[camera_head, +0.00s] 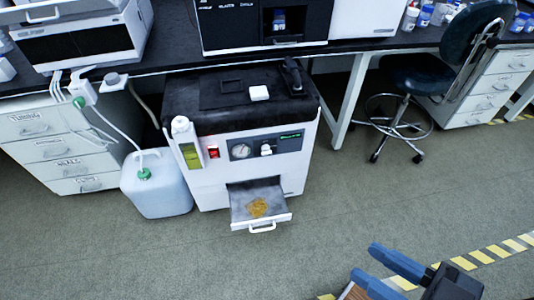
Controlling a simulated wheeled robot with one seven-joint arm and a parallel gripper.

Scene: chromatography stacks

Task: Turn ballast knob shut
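A white cabinet unit (250,185) with a black top stands under the bench. Its front has a dark panel with a round gauge (241,151) and a small white knob (266,150) to the right of it. This looks like the ballast knob, but its turned position is too small to tell. My gripper (366,262) is at the lower right, with two blue fingers apart and nothing seen between them. It is well away from the knob, to the right and nearer to me.
An open drawer (240,213) with a yellow-brown patch sticks out below the panel. A red switch (213,152) is left of the gauge. A white jug (157,190) with tubing stands left. A chair (420,75) is at the right. The floor between is clear.

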